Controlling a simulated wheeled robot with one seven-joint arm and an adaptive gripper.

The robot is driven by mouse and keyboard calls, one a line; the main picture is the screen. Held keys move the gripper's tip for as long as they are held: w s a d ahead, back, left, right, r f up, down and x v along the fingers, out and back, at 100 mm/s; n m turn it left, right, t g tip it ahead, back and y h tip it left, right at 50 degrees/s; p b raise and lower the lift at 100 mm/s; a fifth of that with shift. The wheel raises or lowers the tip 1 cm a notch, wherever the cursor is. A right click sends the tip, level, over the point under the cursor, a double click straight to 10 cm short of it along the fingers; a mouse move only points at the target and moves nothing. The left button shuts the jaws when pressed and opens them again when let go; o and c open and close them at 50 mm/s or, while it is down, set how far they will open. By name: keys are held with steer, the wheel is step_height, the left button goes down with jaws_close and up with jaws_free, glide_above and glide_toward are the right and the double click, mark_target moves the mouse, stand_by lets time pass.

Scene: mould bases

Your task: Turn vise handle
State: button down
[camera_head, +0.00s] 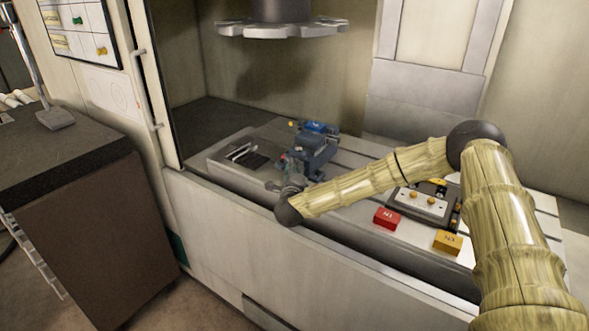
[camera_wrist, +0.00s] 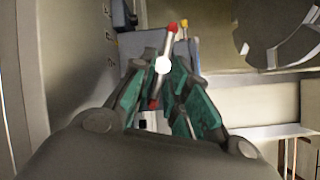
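The blue-grey vise (camera_head: 314,150) stands on the machine table. In the wrist view its handle (camera_wrist: 171,40) is a thin pale bar with red ends and a bright round hub in the middle. The bar is close to upright in that picture, leaning slightly right at the top. My gripper (camera_wrist: 165,66) has its green fingers on either side of the handle, with a gap between the tips. I cannot tell whether either finger touches the bar. In the head view my gripper (camera_head: 292,172) is at the near side of the vise, and the handle is hard to make out.
The slotted machine table (camera_head: 345,205) carries a red block (camera_head: 387,218), a yellow block (camera_head: 448,242) and a grey plate (camera_head: 420,205) right of the vise. A round tool head (camera_head: 281,27) hangs above. A dark-topped cabinet (camera_head: 75,150) stands outside on the left.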

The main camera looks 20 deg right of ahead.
mark_target(288, 160)
steer(key=shift+r, duration=0.2)
